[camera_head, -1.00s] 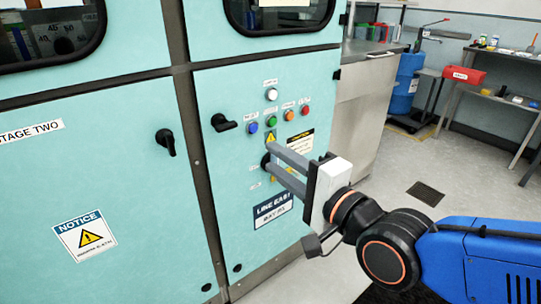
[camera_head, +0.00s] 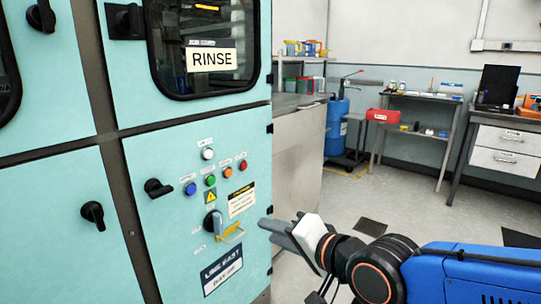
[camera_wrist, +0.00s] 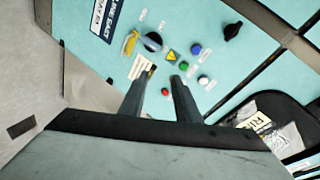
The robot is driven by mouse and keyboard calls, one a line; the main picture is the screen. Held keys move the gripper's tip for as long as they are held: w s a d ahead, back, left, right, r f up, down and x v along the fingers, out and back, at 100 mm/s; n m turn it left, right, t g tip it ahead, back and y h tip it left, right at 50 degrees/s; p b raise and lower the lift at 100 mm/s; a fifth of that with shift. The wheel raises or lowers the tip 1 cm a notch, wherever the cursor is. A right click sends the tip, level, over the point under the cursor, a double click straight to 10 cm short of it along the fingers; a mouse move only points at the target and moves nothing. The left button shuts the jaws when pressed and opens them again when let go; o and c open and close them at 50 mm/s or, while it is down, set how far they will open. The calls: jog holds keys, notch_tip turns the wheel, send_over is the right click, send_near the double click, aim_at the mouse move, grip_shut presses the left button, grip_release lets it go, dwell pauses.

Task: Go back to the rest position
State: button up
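My gripper (camera_head: 272,228) is in front of the teal cabinet (camera_head: 60,210), to the right of its control panel and apart from it. In the wrist view my gripper (camera_wrist: 163,80) shows two grey fingers spread apart with nothing between them. The panel has a black rotary switch (camera_head: 213,222) with a yellow piece (camera_head: 232,236) beside it. Above are a white button (camera_head: 208,154) and blue (camera_head: 190,188), green (camera_head: 210,180), orange (camera_head: 226,172) and red (camera_head: 243,165) buttons. The switch also shows in the wrist view (camera_wrist: 152,41).
Black door handles (camera_head: 93,214) stick out from the cabinet. A steel counter (camera_head: 297,150) stands right of it. Farther back are a blue drum (camera_head: 336,128), a shelf with a red box (camera_head: 383,116) and a drawer bench (camera_head: 505,148). Grey floor (camera_head: 420,200) is open between.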

jog(key=s+d+f+n+g+h, duration=0.1)
jog(key=s+d+f+g+h, duration=0.1)
jog(key=d, duration=0.7)
jog(key=s+d+f+n+g+h, duration=0.2)
jog(key=s+d+f+h, duration=0.2)
jog(key=d, duration=0.6)
jog(key=s+d+f+n+g+h, duration=0.2)
jog(key=s+d+f, duration=0.3)
jog(key=d, duration=0.4)
jog(key=shift+s+d+h, duration=0.3)
jog(key=shift+s+h, duration=0.05)
jog(key=shift+h, duration=0.25)
